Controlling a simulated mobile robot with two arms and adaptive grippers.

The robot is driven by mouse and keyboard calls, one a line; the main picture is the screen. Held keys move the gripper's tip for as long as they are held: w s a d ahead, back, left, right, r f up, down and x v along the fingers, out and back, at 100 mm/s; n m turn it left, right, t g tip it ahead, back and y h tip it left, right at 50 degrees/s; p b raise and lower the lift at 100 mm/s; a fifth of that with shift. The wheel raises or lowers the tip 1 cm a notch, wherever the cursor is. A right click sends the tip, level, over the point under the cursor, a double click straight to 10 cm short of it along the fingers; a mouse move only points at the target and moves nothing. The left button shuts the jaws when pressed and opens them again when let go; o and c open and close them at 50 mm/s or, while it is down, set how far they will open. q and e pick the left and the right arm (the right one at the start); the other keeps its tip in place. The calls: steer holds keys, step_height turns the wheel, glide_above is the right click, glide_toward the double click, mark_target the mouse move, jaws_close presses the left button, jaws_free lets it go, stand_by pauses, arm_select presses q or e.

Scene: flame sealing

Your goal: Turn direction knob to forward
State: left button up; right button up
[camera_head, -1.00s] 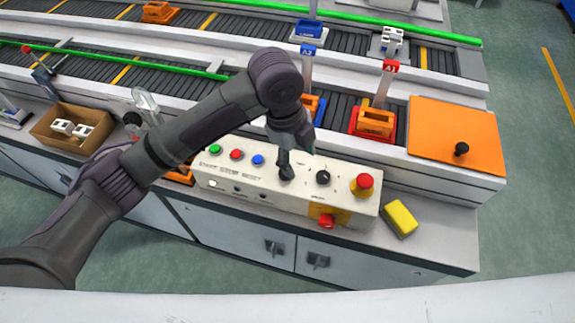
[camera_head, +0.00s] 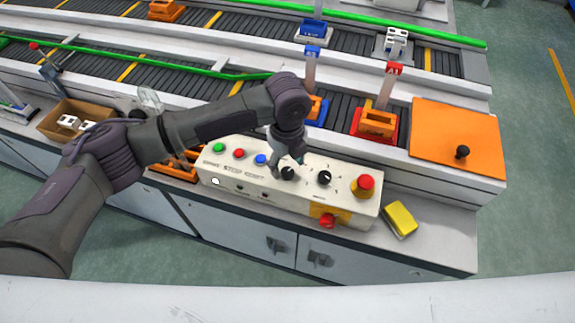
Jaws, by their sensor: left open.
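The white control box (camera_head: 262,194) stands on the bench and has two black knobs on top. The left black knob (camera_head: 288,173) shows a pale pointer mark; the right black knob (camera_head: 323,178) also shows a pale mark. Their labels are too small to read, so I cannot tell which is the direction knob. My left gripper (camera_head: 286,159) points down just behind and above the left knob. It is open and appears empty, with the knob visible in front of its fingertips. My right gripper is not in view.
Green, red and blue buttons (camera_head: 239,153) line the box's left side. A red emergency button (camera_head: 364,182) is at its right end. A yellow block (camera_head: 399,219) lies right of the box. Conveyors (camera_head: 345,119) with orange and blue fixtures run behind.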

mark_target(287, 173)
arm_select(q)
steer(key=shift+f, duration=1.3)
jaws_close()
